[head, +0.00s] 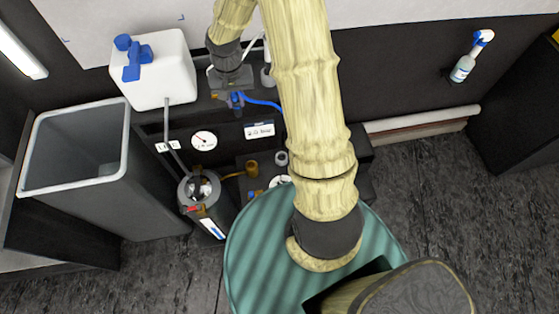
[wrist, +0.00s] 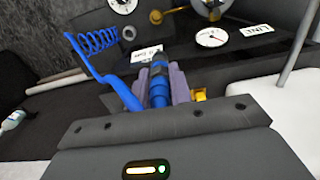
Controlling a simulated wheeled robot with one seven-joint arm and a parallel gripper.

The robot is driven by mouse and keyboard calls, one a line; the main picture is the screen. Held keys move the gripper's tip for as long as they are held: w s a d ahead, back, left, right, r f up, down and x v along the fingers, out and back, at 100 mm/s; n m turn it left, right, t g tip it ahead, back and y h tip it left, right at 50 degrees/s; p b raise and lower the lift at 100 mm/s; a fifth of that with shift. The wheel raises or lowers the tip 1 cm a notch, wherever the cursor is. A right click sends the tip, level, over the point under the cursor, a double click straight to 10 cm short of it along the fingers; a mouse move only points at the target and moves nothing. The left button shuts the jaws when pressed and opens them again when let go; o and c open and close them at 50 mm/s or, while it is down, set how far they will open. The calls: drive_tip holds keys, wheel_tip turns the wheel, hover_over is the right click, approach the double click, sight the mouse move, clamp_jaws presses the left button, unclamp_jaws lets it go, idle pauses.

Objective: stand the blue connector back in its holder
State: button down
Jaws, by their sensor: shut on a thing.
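The blue connector (head: 237,100) is between the fingers of my gripper (head: 235,94), which is shut on it above the dark bench unit. In the wrist view the connector (wrist: 158,86) lies between the two greyish-purple fingers of my gripper (wrist: 159,76), its dark tip pointing away from the camera. A blue hose (head: 264,103) leads off it to the right and is partly hidden by my arm. In the wrist view the hose (wrist: 92,42) shows a coil at left. A small grey ring (head: 281,158) and a brass fitting (head: 252,168) are lower down; I cannot tell which is the holder.
A white canister (head: 160,75) with a blue cap stands left of my gripper. A grey bin (head: 75,150) is at left. Gauges (head: 204,141) and labels (head: 259,130) are on the unit's front. A spray bottle (head: 467,64) is far right. The floor at right is clear.

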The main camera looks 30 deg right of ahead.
drive_tip(key=s+d+f+m+b, duration=0.1)
drive_tip(key=d+f+b, duration=0.5)
drive_tip(key=f+b, duration=0.3)
drive_tip(key=s+d+f+m+b, duration=0.1)
drive_tip(key=d+f+b, duration=0.6)
drive_tip(key=f+b, duration=0.3)
drive_tip(key=shift+s+d+f+m, duration=0.3)
drive_tip(key=shift+f+m, duration=0.1)
drive_tip(key=shift+f, duration=0.15)
drive_tip(key=shift+f, duration=0.1)
wheel_tip(320, 180, down, 14)
drive_tip(key=shift+r, duration=0.25)
drive_tip(key=shift+f, duration=2.15)
